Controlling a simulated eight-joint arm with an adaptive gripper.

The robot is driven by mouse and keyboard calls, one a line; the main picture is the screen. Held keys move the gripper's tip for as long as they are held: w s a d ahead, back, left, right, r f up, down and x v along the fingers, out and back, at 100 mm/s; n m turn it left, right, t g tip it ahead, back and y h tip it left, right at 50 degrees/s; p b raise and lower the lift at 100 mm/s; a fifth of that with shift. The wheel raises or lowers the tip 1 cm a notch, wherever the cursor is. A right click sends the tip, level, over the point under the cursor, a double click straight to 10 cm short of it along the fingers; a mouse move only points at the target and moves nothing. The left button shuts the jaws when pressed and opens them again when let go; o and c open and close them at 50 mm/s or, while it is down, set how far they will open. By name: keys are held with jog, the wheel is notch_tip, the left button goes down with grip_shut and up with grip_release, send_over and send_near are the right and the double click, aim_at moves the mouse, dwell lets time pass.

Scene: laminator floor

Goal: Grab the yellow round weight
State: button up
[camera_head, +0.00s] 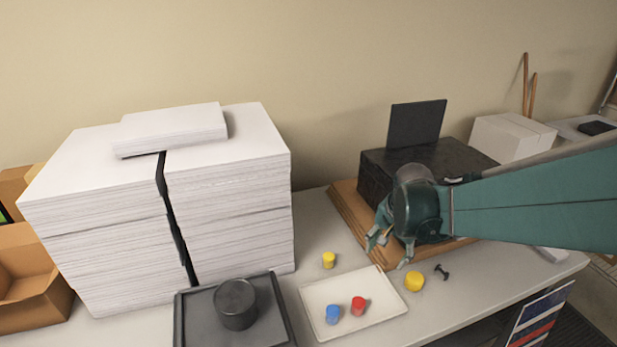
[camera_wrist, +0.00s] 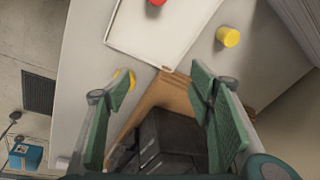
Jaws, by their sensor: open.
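Two yellow pieces stand on the table. The wider, rounder yellow weight (camera_head: 414,281) is right of the white tray; in the wrist view the yellow weight (camera_wrist: 125,74) is partly hidden behind the left finger. A smaller yellow cylinder (camera_head: 328,260) stands behind the tray, and this yellow cylinder (camera_wrist: 228,37) is fully visible at upper right in the wrist view. My gripper (camera_head: 388,247) is open and empty, above the wooden board's front edge, up and left of the rounder weight. In the wrist view my gripper (camera_wrist: 161,78) has its fingers wide apart.
The white tray (camera_head: 377,309) holds a blue piece (camera_head: 333,314) and a red piece (camera_head: 358,306). A small black dumbbell-shaped object (camera_head: 441,271) lies right of the weight. A black machine (camera_head: 375,182) on a wooden board (camera_head: 345,205) stands behind; paper stacks (camera_head: 240,200) stand left.

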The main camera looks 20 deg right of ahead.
aim_at(416, 277)
jog(key=d+f+m, duration=0.2)
jog(key=d, duration=0.2)
jog(key=d+f+m+g+p, duration=0.1)
jog(key=d+f+m, duration=0.1)
jog(key=d+f, duration=0.1)
jog(key=s+d+f+m+g+p, duration=0.1)
jog(key=d+f+m, duration=0.1)
jog(key=d, duration=0.3)
jog(key=shift+d+f+y, duration=0.3)
jog(key=shift+f+y, duration=0.1)
jog(key=shift+f, duration=0.15)
jog(key=shift+s+d+f+m+p, duration=0.25)
jog(key=shift+d+f+m+p, duration=0.1)
jog(key=shift+d+f, duration=0.15)
jog(key=shift+f, duration=0.1)
jog(key=shift+f, duration=1.2)
jog(key=shift+f, duration=0.1)
jog(key=shift+w+a+f, duration=0.1)
jog(key=shift+f, duration=1.15)
jog(key=shift+w+a+f, duration=0.1)
jog(key=shift+f, duration=1.15)
jog(key=c, duration=1.1)
jog(key=shift+c, duration=0.2)
